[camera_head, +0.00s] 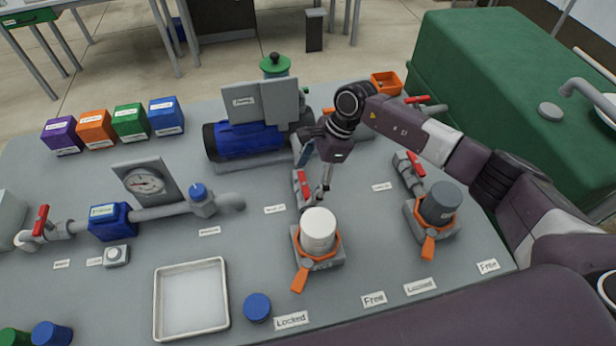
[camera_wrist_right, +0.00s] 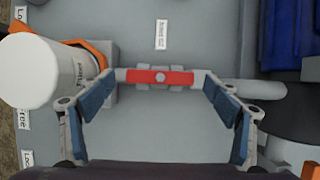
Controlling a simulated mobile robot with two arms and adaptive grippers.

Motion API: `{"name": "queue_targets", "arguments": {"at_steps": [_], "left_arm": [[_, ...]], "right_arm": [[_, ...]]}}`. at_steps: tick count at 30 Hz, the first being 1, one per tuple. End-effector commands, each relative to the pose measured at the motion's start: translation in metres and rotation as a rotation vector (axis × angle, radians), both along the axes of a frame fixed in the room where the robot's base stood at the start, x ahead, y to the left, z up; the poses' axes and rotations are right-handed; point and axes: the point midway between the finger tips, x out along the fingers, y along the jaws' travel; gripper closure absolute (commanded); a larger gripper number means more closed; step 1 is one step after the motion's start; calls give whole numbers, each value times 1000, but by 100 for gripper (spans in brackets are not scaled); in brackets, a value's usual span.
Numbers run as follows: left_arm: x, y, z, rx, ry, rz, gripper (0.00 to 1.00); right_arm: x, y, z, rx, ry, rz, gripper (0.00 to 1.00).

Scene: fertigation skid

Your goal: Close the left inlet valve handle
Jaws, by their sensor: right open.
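The left inlet valve's red handle (camera_head: 303,187) sits on a pipe behind the white canister (camera_head: 319,230). In the right wrist view, the red handle (camera_wrist_right: 160,77) lies in line with its grey pipe (camera_wrist_right: 255,89). My right gripper (camera_head: 314,171) is above this valve. In the wrist view, its blue-padded fingers are spread, one towards each end of the handle; contact cannot be told. The white canister (camera_wrist_right: 28,72) is left of the handle there. My left gripper is not in view.
A second valve with a red handle (camera_head: 409,164) leads to the grey canister (camera_head: 441,203). The blue pump (camera_head: 245,141) stands behind my gripper's left side. A metal tray (camera_head: 191,298) and a blue cap (camera_head: 257,307) lie in front. A gauge (camera_head: 145,183) stands left.

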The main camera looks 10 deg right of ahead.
Motion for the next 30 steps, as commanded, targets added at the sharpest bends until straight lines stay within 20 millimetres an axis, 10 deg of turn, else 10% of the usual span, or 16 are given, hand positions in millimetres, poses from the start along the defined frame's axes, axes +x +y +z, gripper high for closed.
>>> {"name": "queue_targets", "arguments": {"at_steps": [12, 30], "left_arm": [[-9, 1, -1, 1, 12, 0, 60], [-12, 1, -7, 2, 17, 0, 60]], "right_arm": [[0, 0, 0, 0, 0, 0, 59], [-3, 0, 0, 0, -2, -233, 59]]}}
